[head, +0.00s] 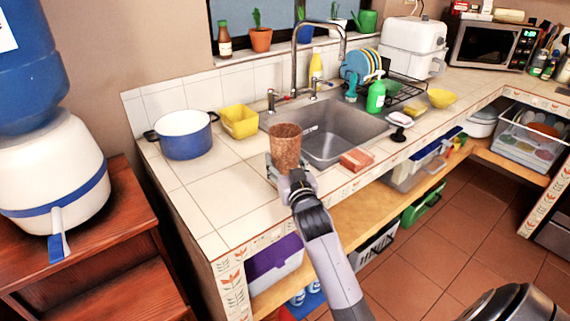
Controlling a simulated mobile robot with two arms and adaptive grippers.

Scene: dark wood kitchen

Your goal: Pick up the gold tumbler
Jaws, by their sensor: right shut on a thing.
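The gold tumbler (286,143) is a brownish-gold, speckled cup. It stands upright in the head view, at the left front of the sink. My right gripper (284,170) is at the tumbler's lower part and shut on it. The gripper's fingers are partly hidden by the tumbler and my wrist. I cannot tell whether the tumbler's base touches the counter. My left gripper is not in view.
The sink (340,142) lies just behind and right of the tumbler. A reddish sponge-like block (356,160) is at the counter's front edge. A blue pot (184,136) and a yellow container (239,122) stand to the left. The tiled counter at front left is clear.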

